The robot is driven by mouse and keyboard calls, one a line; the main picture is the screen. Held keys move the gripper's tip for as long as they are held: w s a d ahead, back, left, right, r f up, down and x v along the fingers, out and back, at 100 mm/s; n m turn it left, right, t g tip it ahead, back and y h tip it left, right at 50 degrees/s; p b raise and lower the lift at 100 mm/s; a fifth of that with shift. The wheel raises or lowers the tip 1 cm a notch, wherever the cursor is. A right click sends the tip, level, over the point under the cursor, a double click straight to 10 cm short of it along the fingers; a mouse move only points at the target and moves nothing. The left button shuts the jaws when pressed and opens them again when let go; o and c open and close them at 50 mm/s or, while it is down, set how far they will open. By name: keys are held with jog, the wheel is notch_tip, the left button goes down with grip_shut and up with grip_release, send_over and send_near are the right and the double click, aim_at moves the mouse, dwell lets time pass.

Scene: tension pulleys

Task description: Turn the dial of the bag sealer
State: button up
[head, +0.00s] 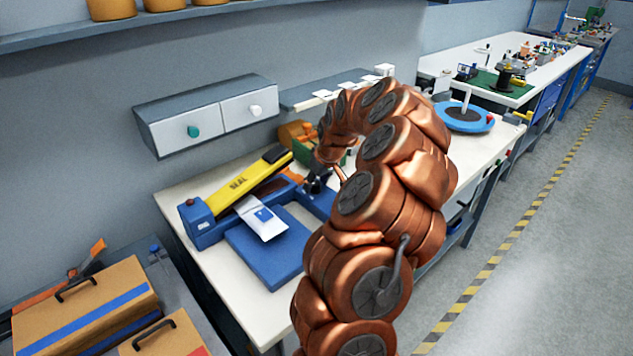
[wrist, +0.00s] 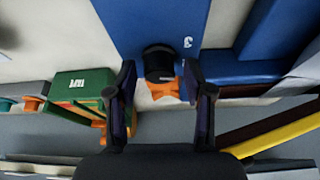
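The bag sealer (head: 212,222) is blue with a yellow arm (head: 238,186) marked SEAL. The arm is tilted up. A white pouch (head: 261,218) lies at the sealer's front. In the wrist view the blue sealer body (wrist: 150,22) carries a black round knob (wrist: 159,57) with an orange part (wrist: 166,89), seemingly the dial. My gripper (wrist: 161,92) is open, its two dark fingers on either side of the orange part with gaps showing. I cannot tell any contact. In the head view my copper-coloured arm hides most of the gripper and the dial.
A green and orange device (wrist: 83,90) stands close beside my gripper in the wrist view. A wall cabinet (head: 205,117) hangs above the white table (head: 180,195). A blue round base (head: 464,117) stands further right. Cardboard boxes (head: 84,306) are at lower left. The aisle floor is clear.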

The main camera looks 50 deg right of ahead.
grip_shut()
jog(key=shift+f+b, duration=0.1)
jog(key=shift+b, duration=0.3)
jog(key=shift+f+m+b, duration=0.1)
jog(key=shift+m+b, duration=0.4)
jog(key=shift+b, duration=0.55)
jog(key=m+h+b, duration=0.1)
jog(key=b, duration=0.2)
jog(key=shift+m+b, duration=0.3)
jog(key=shift+r+m+b, duration=0.2)
jog(key=shift+m+b, duration=0.2)
jog(key=shift+b, duration=0.1)
jog(key=shift+a, duration=0.1)
jog(key=shift+o, duration=1.2)
grip_release()
